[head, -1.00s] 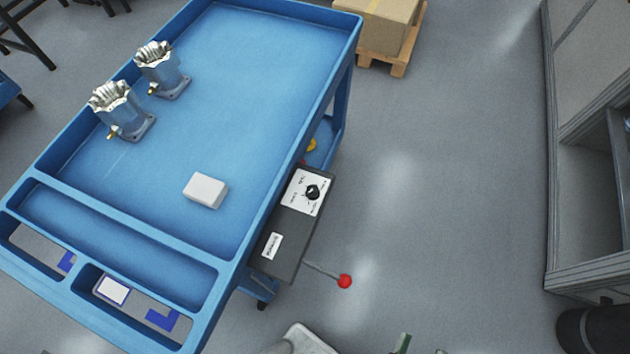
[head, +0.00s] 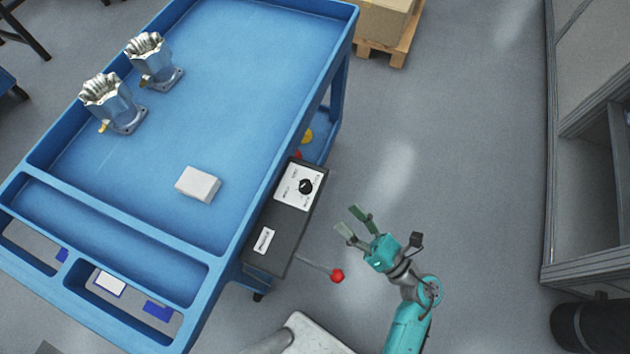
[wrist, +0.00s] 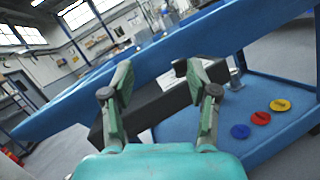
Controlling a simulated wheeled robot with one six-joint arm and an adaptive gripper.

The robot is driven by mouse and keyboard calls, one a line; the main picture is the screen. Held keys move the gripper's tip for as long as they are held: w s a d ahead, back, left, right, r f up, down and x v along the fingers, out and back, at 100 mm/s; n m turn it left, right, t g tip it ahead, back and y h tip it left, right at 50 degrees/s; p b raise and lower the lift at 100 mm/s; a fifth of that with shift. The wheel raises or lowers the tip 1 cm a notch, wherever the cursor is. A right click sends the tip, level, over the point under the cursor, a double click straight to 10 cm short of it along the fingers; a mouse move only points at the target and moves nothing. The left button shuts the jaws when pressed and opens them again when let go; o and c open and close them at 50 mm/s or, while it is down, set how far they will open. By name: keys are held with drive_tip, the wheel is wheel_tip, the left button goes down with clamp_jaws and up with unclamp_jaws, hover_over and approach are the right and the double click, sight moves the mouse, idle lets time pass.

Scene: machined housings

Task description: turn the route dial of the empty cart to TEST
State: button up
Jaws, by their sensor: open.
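The blue cart (head: 240,95) stands at left in the head view, with two metal housings (head: 113,104) (head: 153,62) and a white block (head: 198,184) on its top tray. A dark control box (head: 284,219) is fixed to its right side. The route dial (head: 305,186) is a black knob on the box's white plate; its lettering is too small to read. My gripper (head: 352,222) is open and empty, to the right of the box and apart from it. In the wrist view my fingers (wrist: 160,95) are spread, with the dark box (wrist: 150,108) beyond them.
A lever with a red ball (head: 337,276) sticks out from the box below my gripper. Red, yellow and blue discs (wrist: 260,118) lie on the cart's lower shelf. A pallet with a carton (head: 385,25) stands behind. Grey floor is free to the right, up to a grey cabinet (head: 585,200).

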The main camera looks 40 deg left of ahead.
sight(311, 187)
drive_tip(key=w+a+f+n+g+h, duration=0.35)
drive_tip(key=w+n+g, duration=0.2)
drive_tip(key=n, duration=0.35)
drive_tip(key=shift+g, duration=0.45)
drive_tip(key=x, duration=1.1)
drive_tip(key=shift+s+a+r, duration=0.25)
drive_tip(key=shift+s+a, duration=0.05)
drive_tip(key=shift+s, duration=0.15)
clamp_jaws()
